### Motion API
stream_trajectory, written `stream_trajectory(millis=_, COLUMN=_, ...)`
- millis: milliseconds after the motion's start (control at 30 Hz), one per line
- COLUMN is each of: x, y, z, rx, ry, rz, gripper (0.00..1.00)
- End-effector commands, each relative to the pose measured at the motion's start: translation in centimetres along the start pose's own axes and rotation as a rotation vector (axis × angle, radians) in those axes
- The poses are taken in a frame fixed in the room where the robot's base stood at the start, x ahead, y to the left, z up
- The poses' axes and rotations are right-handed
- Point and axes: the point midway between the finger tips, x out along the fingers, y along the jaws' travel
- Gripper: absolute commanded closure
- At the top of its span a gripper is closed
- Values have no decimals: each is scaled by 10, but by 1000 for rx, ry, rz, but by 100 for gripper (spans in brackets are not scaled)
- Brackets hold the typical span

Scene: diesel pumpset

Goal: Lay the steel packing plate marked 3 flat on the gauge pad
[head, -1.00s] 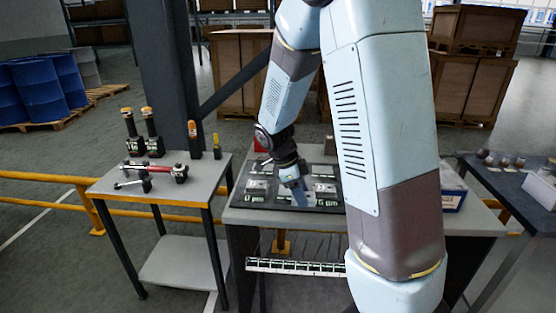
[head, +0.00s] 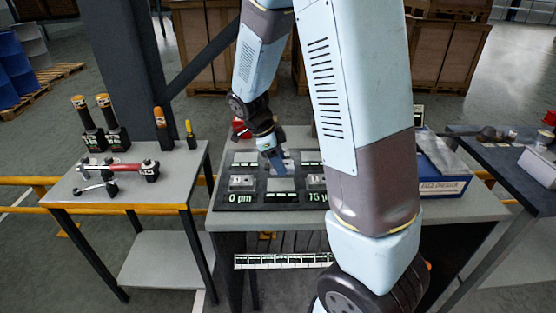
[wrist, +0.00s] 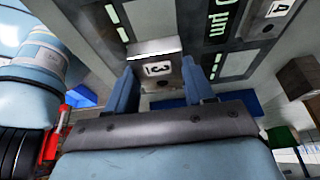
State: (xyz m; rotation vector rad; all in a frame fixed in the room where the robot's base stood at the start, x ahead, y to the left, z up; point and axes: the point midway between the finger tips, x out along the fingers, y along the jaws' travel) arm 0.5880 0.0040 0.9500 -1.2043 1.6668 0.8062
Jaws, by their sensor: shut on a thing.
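My gripper (head: 277,166) is over the back middle of a dark gauge board (head: 222,204) on the bench. In the wrist view its two fingers (wrist: 159,88) are shut on a steel plate marked 3 (wrist: 158,70), with the number facing the camera. Whether the plate touches anything below is hidden. The board has several pale pads; a bare one (head: 281,185) shows at the front middle. I cannot tell which pad is the gauge pad.
A plate marked 4 (wrist: 280,9) lies on the board in the wrist view. A blue and white box (head: 440,182) stands on the bench at right. A side table (head: 175,192) holds tools at left. My arm hides the board's right end.

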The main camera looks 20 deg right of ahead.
Motion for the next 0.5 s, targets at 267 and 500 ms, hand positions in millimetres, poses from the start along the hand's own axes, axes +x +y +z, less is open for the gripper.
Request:
stream_trajectory(millis=267, x=6, y=0, z=7, rx=-5, ry=3, rz=-1, gripper=100)
stream_trajectory(millis=500, x=26, y=0, z=13, rx=-3, ry=4, rz=1, gripper=100)
